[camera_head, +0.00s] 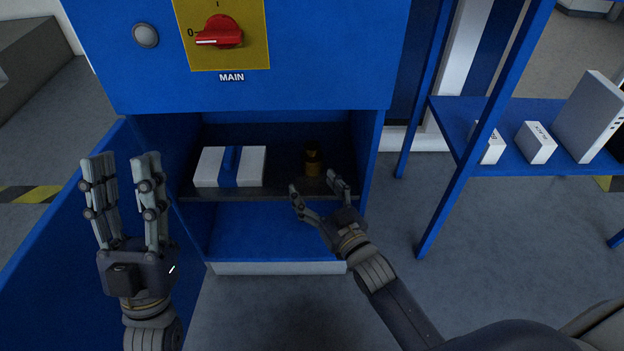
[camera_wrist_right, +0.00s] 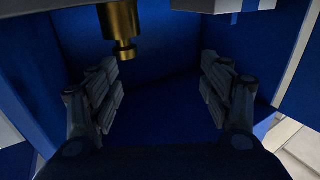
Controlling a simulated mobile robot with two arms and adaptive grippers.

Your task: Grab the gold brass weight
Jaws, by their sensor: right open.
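The gold brass weight (camera_head: 312,160) stands on the dark shelf (camera_head: 285,185) inside the blue cabinet, towards the right side. In the right wrist view the weight (camera_wrist_right: 121,28) hangs in from the top edge, left of centre, and is partly cut off. My right gripper (camera_head: 314,184) is open and empty, just in front of the shelf and below the weight in the picture. The weight is not between its fingers (camera_wrist_right: 158,72). My left gripper (camera_head: 125,162) is open and empty, left of the cabinet opening.
A white box with a blue band (camera_head: 241,167) lies on the shelf left of the weight. The red MAIN switch (camera_head: 220,32) is above the opening. An open blue door (camera_head: 60,235) is at the left. A blue rack (camera_head: 510,145) with white boxes stands at the right.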

